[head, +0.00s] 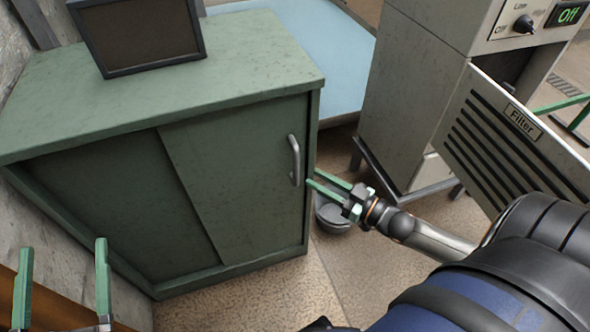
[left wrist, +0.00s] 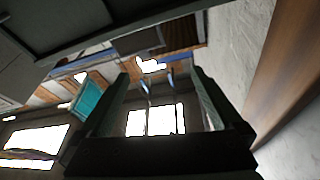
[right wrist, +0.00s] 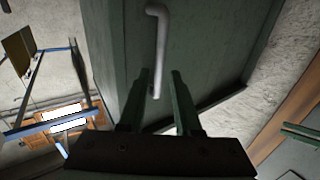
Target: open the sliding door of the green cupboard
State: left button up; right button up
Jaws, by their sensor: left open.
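The green cupboard (head: 110,105) stands at the left in the head view. Its sliding door (head: 240,180) covers the right half of the front, with a dark green panel (head: 120,205) to its left. A grey bar handle (head: 295,160) stands upright near the door's right edge; it also shows in the right wrist view (right wrist: 158,40). My right gripper (head: 313,177) is open, its fingertips just right of and below the handle. In the right wrist view the handle's lower end appears between the fingers; contact cannot be told. My left gripper (head: 63,260) is open and empty at the lower left.
A dark-framed panel (head: 140,35) stands on the cupboard top. A grey bowl (head: 333,215) sits on the floor behind my right gripper. A grey machine with a Filter panel (head: 510,135) stands at the right. The floor before the cupboard (head: 260,300) is clear.

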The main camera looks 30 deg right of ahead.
aim_at(296, 182)
jog(key=b+x, duration=0.1)
jog(key=x, duration=0.6)
jog(key=shift+f+b, duration=0.1)
jog(key=shift+b, duration=0.2)
pick_arm(q)
jog(key=s+d+r+m+t+h, duration=0.1)
jog(key=s+r+m+h, duration=0.3)
jog(key=r, duration=0.5)
jog(key=shift+s+t+h, duration=0.3)
jog(key=shift+t+h, duration=0.3)
jog(key=shift+h, duration=0.1)
pick_arm(e)
grip_shut()
